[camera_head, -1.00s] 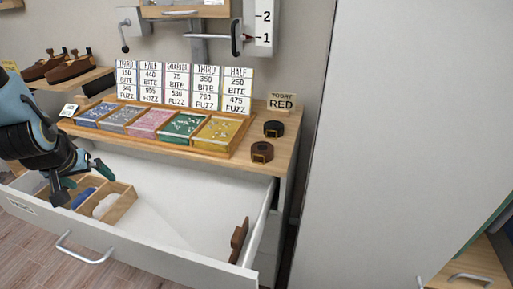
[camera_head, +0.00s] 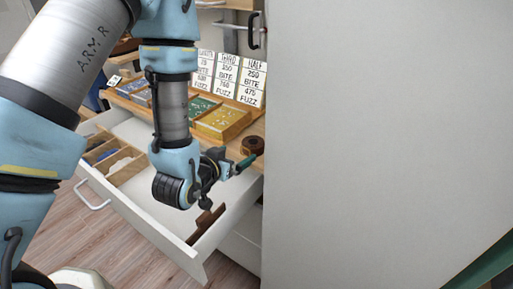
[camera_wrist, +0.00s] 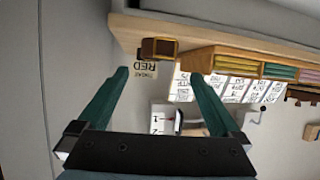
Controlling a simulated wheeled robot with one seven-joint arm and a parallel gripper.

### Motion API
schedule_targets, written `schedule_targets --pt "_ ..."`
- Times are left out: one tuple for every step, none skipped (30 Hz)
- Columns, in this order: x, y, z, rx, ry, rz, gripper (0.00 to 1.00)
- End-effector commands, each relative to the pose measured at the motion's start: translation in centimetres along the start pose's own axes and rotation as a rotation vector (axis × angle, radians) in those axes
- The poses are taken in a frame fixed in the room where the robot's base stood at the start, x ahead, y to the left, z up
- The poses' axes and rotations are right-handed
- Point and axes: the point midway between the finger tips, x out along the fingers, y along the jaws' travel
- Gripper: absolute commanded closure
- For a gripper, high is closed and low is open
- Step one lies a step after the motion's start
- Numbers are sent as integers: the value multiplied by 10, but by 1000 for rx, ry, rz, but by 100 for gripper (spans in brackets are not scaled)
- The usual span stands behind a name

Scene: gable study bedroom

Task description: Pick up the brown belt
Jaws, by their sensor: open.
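The brown belt (camera_head: 252,145) is a small dark brown roll on the right end of the wooden desk top. In the wrist view the belt (camera_wrist: 158,48) shows a brass-coloured buckle and lies just beyond the fingertips, roughly between their lines. My gripper (camera_head: 243,163) is beside the front edge of the desk top, close to the belt. The two green fingers of my gripper (camera_wrist: 160,75) are spread apart with nothing between them. The black roll seen earlier is not visible now.
An open white drawer (camera_head: 160,212) with a wooden divider box sits below the desk top. A tray of coloured compartments (camera_head: 222,123) stands left of the belt, before price cards. A tall white panel (camera_head: 385,140) closes the right side.

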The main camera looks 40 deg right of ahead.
Motion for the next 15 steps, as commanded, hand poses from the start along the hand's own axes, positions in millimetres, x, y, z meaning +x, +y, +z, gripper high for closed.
schedule_targets --pt "6 0 4 1 5 -1 0" --pt "8 0 5 1 5 -1 0" --pt "11 0 5 1 6 -1 0" --pt "13 -1 6 0 4 -1 0" --pt "15 -1 5 0 5 -1 0" --pt "17 -1 5 0 4 -2 0" --pt "19 -1 5 0 4 -2 0" --pt "20 -1 5 0 4 -2 0" --pt "22 -1 5 -1 4 -2 0" --pt "24 -1 5 -1 3 -2 0" --pt "25 -1 4 -1 3 -2 0" --pt "26 -1 4 -1 3 -3 0" --pt "31 -1 -1 -1 0 -2 0" --pt "34 -1 -2 -2 -1 -2 0" --pt "40 -1 -2 -2 -2 -3 0"
